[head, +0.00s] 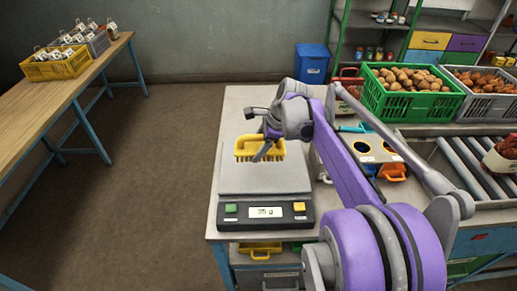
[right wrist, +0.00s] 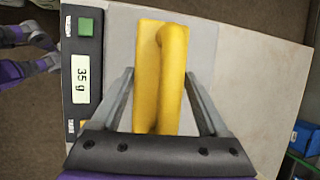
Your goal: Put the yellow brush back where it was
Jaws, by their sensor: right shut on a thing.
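The yellow brush (head: 246,148) is at the back part of the scale's plate (head: 262,180), bristles down. My right gripper (head: 266,150) is shut on it from above. In the right wrist view the brush (right wrist: 148,70) lies lengthwise between the two fingers (right wrist: 160,80), its raised handle towards me. I cannot tell whether the bristles touch the plate. The scale's display (right wrist: 81,85) reads 35 g in that view. My left gripper is not seen.
Right of the scale lies a white caddy with round holes (head: 373,147) and orange parts. Behind stand a green crate of potatoes (head: 410,107) and a grey crate (head: 487,105). A roller conveyor (head: 465,160) is at right. A yellow bin (head: 260,251) sits below the table's front edge.

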